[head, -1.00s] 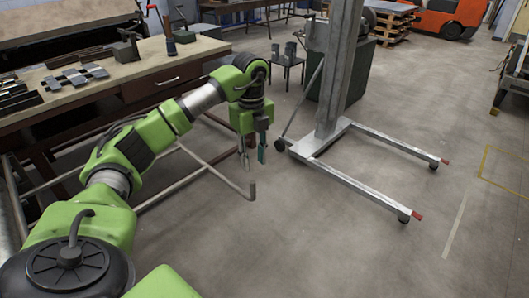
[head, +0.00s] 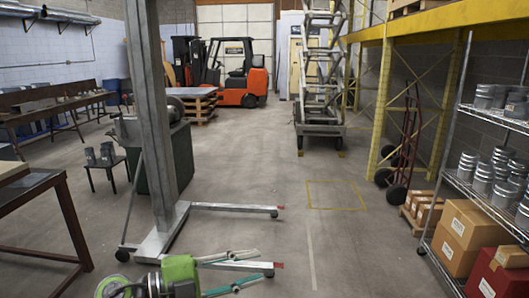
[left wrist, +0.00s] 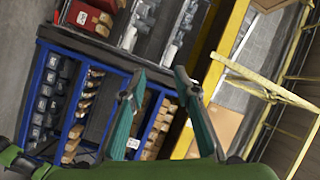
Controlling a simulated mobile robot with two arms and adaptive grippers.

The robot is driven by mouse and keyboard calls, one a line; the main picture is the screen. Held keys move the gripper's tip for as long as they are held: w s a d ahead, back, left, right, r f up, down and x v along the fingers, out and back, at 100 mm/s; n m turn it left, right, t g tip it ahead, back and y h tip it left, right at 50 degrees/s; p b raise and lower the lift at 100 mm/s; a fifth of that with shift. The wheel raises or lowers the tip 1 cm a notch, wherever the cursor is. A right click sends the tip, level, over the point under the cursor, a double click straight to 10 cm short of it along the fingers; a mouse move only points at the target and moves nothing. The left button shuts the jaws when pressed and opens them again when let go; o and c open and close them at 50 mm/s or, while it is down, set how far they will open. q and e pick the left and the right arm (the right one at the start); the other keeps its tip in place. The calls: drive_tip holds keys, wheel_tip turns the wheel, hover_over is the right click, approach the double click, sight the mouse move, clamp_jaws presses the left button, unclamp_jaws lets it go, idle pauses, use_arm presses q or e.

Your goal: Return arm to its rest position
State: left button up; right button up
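My left gripper (head: 257,267) is low in the head view, with green-and-grey fingers pointing right. Its two fingers are spread apart with nothing between them. In the left wrist view the open fingers (left wrist: 160,76) show as two teal pads with a gap between them. Only the wrist end of my left arm shows; the rest of it is out of view. My right arm and gripper are in neither view.
A grey lift stand (head: 155,120) rises just beyond the left gripper, its legs near the fingers in the picture. A dark table (head: 40,185) is at left. A wire shelf (head: 455,180) with cans and boxes (head: 462,235) is at right. The middle floor is open.

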use_arm(q)
drive_tip(key=w+a+r+n+t+y, duration=0.35)
drive_tip(key=a+n+t+y, duration=0.35)
drive_tip(key=n+t, duration=0.65)
drive_tip(key=s+a+f+n+g+y, duration=0.35)
drive_tip(key=a+f+n+y, duration=0.2)
drive_tip(key=f, duration=0.35)
drive_tip(key=s+a+f+n+g+y, duration=0.35)
drive_tip(key=a+f+n+y, duration=0.2)
drive_tip(key=f, duration=0.25)
drive_tip(key=s+d+f+g+h, duration=0.1)
drive_tip(key=s+f+g, duration=0.5)
drive_tip(key=s, duration=0.6)
drive_tip(key=s+f+g+h, duration=0.1)
drive_tip(key=s+f+g, duration=0.3)
drive_tip(key=s+f, duration=0.7)
wheel_tip(320, 180, down, 22)
drive_tip(key=s, duration=0.2)
drive_tip(key=s+a+f+g, duration=0.2)
drive_tip(key=s+a+f, duration=0.1)
drive_tip(key=s+f, duration=1.5)
drive_tip(key=shift+s+f+m, duration=0.2)
drive_tip(key=shift+s+m, duration=0.05)
drive_tip(key=shift+m, duration=0.2)
